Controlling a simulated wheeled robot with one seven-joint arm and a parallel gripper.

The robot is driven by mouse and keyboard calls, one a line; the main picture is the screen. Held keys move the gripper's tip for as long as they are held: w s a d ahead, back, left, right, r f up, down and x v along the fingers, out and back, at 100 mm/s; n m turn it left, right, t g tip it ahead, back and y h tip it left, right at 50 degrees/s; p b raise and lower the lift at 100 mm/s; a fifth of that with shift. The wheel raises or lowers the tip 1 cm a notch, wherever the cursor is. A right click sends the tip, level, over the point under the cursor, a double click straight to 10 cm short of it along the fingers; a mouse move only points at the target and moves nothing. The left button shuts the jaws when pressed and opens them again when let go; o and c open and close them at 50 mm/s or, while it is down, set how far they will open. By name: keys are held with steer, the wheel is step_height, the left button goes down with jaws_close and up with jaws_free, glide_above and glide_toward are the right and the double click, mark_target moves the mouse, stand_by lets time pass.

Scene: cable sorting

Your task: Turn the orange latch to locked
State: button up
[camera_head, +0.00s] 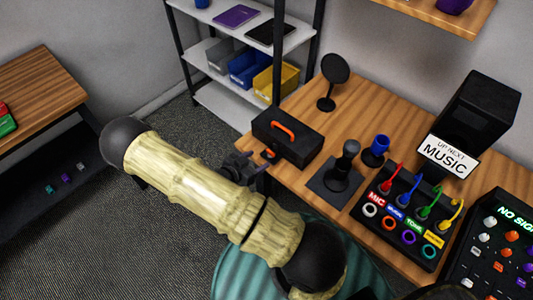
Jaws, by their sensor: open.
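A black case (300,142) with an orange handle (281,130) on its lid sits at the near left corner of the wooden desk. A small orange latch (268,154) shows low on the case's front left side. My gripper (260,167) is open, with its dark fingers just in front of the latch and the case. I cannot tell whether a finger touches the latch. The latch's turn angle is too small to read, and my pale arm hides part of the area below.
On the desk (375,220), right of the case, stand a black joystick (344,165), a blue cup (376,150) and a cable panel (400,215) with several coloured plugs. A round black stand (331,80) is behind. A shelf with bins (248,68) stands at the back.

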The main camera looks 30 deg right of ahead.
mark_target(271, 153)
steer(key=x, duration=0.6)
steer(key=shift+d+p, duration=0.15)
steer(key=shift+p, duration=0.25)
steer(key=c, duration=1)
steer(key=shift+n+t, duration=0.5)
steer(key=shift+t, duration=0.1)
steer(key=shift+s+d+n+t+y+p, duration=0.15)
steer(key=shift+s+n+t+y+p, duration=0.1)
steer(key=shift+n+t+y, duration=0.5)
steer(key=shift+s+d+n+t+y+p, duration=0.15)
steer(key=shift+n+t+y+p, duration=0.1)
steer(key=shift+n+t+y, duration=0.5)
steer(key=shift+s+d+n+t+y+p, duration=0.15)
steer(key=shift+n+t+y+p, duration=0.4)
steer(key=shift+n+t+y, duration=0.9)
steer(key=shift+n+h, duration=0.25)
steer(key=shift+n, duration=0.1)
